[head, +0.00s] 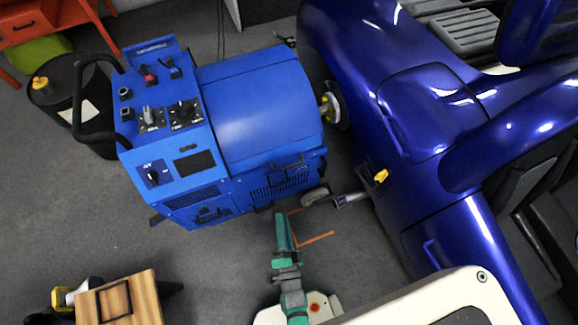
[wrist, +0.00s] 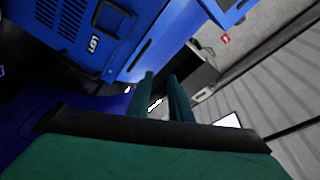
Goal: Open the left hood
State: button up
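The blue dynamometer (head: 215,130) stands left of the car in the head view. Its large curved blue hood (head: 265,95) appears closed, with a dark handle (head: 287,163) near its front edge. I cannot tell for sure that this is the left hood. The wrist view shows a blue panel (wrist: 135,50) with vent slots, a dark handle (wrist: 112,14) and a small white label. My gripper (wrist: 161,78) shows two green fingers with a gap between them, nothing held. It points past the blue panel without visible contact. My green arm is at the bottom centre in the head view.
A shiny blue car (head: 440,130) fills the right side, close to the dynamometer. A wooden-topped stand (head: 135,300) is at the lower left, and a dark round drum (head: 65,85) at the upper left. Grey floor (head: 225,270) is clear in front of the dynamometer.

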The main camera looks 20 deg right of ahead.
aim_at(289, 166)
jog(key=w+d+f+m+h, duration=0.1)
jog(key=w+d+m, duration=0.2)
jog(key=w, duration=0.4)
jog(key=w+d+f+m+h, duration=0.1)
jog(key=w+d+m, duration=0.2)
jog(key=w, duration=0.4)
jog(key=w+d+f+m+h, duration=0.1)
jog(key=w+d+m, duration=0.1)
jog(key=w+d, duration=0.2)
jog(key=shift+w+f+m+t+h, duration=0.15)
jog(key=shift+w+f+m, duration=0.05)
jog(key=shift+w, duration=0.6)
jog(key=shift+w+f+m+t+h, duration=0.15)
jog(key=shift+w+f+m, duration=0.05)
jog(key=shift+w, duration=0.6)
jog(key=shift+c, duration=0.4)
grip_shut()
